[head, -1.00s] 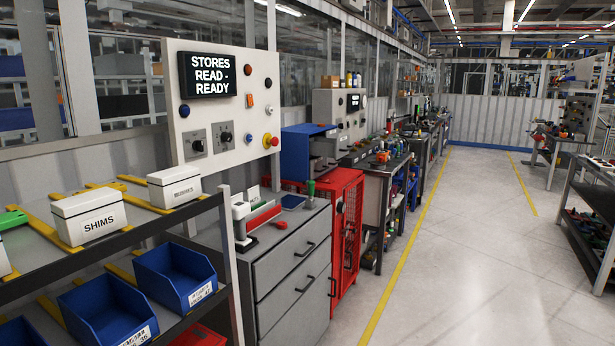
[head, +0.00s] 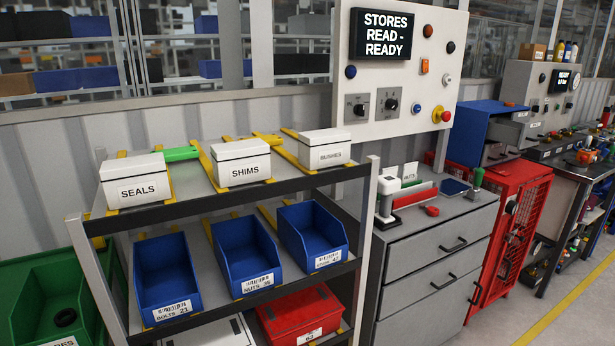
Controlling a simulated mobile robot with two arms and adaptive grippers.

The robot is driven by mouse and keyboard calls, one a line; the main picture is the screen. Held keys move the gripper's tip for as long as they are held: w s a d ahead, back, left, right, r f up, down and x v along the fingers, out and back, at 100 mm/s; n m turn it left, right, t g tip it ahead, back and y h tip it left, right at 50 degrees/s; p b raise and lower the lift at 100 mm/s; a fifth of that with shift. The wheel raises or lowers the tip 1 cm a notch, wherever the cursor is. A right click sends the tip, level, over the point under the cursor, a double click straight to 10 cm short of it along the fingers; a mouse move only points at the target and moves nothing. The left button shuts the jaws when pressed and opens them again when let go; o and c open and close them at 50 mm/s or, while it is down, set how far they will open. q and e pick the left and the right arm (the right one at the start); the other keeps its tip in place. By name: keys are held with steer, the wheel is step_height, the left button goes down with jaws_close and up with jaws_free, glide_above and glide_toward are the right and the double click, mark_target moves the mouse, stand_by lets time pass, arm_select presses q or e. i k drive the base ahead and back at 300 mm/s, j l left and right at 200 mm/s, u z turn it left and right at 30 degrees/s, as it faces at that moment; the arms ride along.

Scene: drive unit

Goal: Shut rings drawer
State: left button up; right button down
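No label reading "rings" is legible. A grey cabinet (head: 405,290) stands right of the shelf rack, with drawers that look shut, an upper drawer (head: 440,247) and a lower drawer (head: 435,297), each with a dark handle. Behind it, a small blue unit (head: 476,122) sits on the red cabinet. A grey drawer-like part (head: 507,132) shows at its right side and seems to stick out; I cannot tell whether it is the rings drawer. Neither of my grippers is in view.
A shelf rack (head: 224,206) in front holds white boxes marked SEALS, SHIMS and BUSHES, with blue bins below. A red mesh cabinet (head: 512,215) stands beside the grey cabinet. A green bin (head: 30,285) is at lower left. Floor (head: 575,325) is clear at lower right.

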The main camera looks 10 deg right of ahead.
mark_target(520, 136)
steer(key=i+l, duration=0.1)
steer(key=l, duration=0.3)
steer(key=i+l, duration=0.15)
steer(key=l, duration=0.3)
steer(key=i+l, duration=0.1)
steer(key=l, duration=0.3)
steer(key=i+l, duration=0.15)
steer(key=l, duration=0.25)
steer(key=i+l+z, duration=0.1)
steer(key=l, duration=0.35)
steer(key=i+l, duration=0.15)
steer(key=l, duration=0.25)
steer(key=i+l, duration=0.15)
steer(key=l, duration=0.25)
